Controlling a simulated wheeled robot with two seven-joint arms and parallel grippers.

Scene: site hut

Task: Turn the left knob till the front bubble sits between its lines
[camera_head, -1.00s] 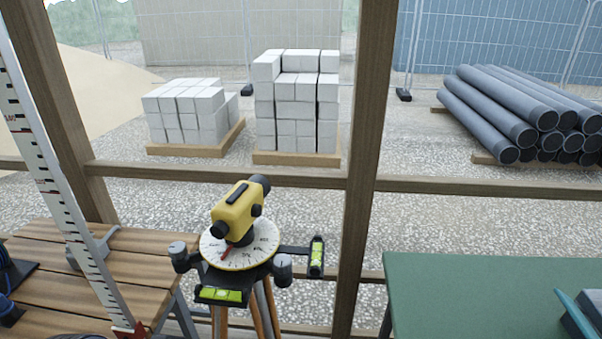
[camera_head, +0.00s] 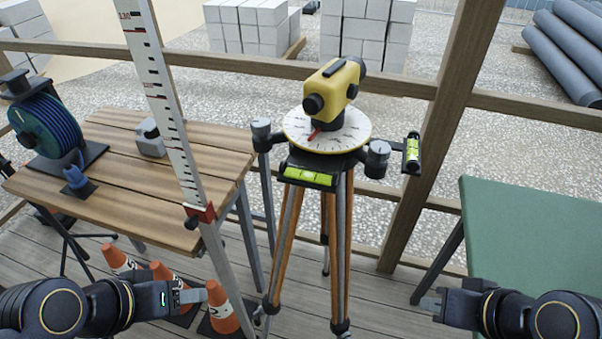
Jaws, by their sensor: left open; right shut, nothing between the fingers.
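The yellow level instrument (camera_head: 336,88) sits on a white graduated dial (camera_head: 350,131) on a wooden-legged tripod. The left knob (camera_head: 262,134) is a grey cylinder on the left of the tripod head. A second grey knob (camera_head: 377,158) is at the front right. The front bubble vial (camera_head: 307,175) is yellow-green and faces me; its bubble looks near the middle, but I cannot tell it exactly against the lines. Another vial (camera_head: 412,153) is on the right arm. My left gripper (camera_head: 200,294) is open, low and left of the tripod. My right gripper (camera_head: 430,303) is shut and empty, low at right.
A measuring staff (camera_head: 165,100) with a red clamp stands just left of the tripod. A slatted wooden table (camera_head: 120,190) holds a blue reel (camera_head: 45,125) and a grey block. Orange cones (camera_head: 222,310) stand by my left gripper. A green table (camera_head: 530,230) is at right.

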